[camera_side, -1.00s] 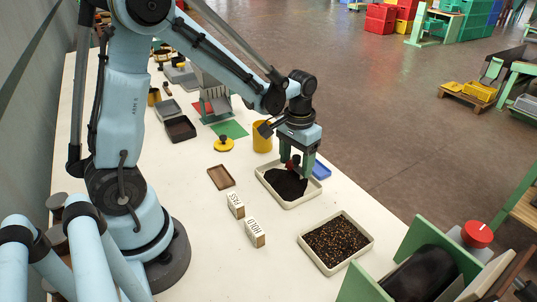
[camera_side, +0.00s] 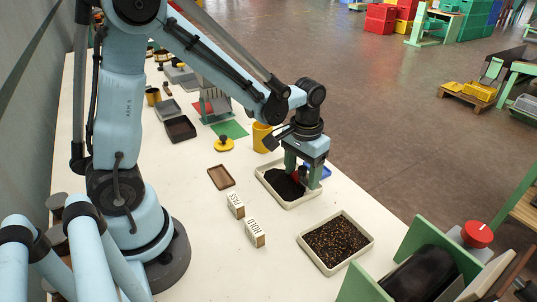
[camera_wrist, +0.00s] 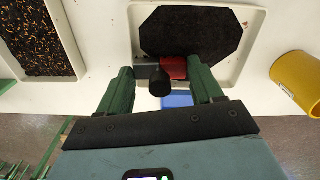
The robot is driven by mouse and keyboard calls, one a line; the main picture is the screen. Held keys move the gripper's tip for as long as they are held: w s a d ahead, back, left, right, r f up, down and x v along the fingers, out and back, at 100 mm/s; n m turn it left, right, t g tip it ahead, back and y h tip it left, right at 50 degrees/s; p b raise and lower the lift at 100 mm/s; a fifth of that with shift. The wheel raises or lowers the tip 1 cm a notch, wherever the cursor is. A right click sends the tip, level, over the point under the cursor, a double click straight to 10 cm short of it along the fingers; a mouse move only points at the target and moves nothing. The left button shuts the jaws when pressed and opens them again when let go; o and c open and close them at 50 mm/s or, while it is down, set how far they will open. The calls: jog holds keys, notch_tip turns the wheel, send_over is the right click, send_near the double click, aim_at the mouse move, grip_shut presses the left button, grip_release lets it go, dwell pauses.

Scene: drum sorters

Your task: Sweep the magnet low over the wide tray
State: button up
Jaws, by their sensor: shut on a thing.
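My gripper (camera_side: 299,178) is shut on the magnet, a red and grey block with a black knob (camera_wrist: 172,68). The magnet is low over the right part of a pale wide tray (camera_side: 272,194) that holds a flat patch of black grains (camera_side: 281,186). In the wrist view the magnet overlaps the near edge of the black patch (camera_wrist: 190,30) and the tray's near rim. I cannot tell whether it touches the grains.
A second pale tray (camera_side: 364,236) of speckled grains stands nearer the camera. A yellow cup (camera_side: 262,137) stands behind, and a blue tray (camera_side: 325,172) lies right beside the gripper. Labelled blocks (camera_side: 235,205) and a brown tray (camera_side: 221,177) stand left.

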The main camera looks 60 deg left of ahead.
jog(key=shift+a, duration=0.15)
dwell(0.3)
jog(key=shift+s+a, duration=0.4)
jog(key=shift+a, duration=0.85)
jog(key=shift+s+a, duration=0.35)
jog(key=shift+a, duration=0.9)
jog(key=shift+s+a, duration=0.4)
jog(key=shift+a, duration=0.85)
jog(key=shift+d, duration=0.1)
jog(key=shift+s+d, duration=0.4)
jog(key=shift+d, duration=0.85)
jog(key=shift+s+d, duration=0.35)
jog(key=shift+d, duration=0.9)
jog(key=shift+s+d, duration=0.4)
jog(key=shift+d, duration=0.85)
notch_tip(320, 180, up, 6)
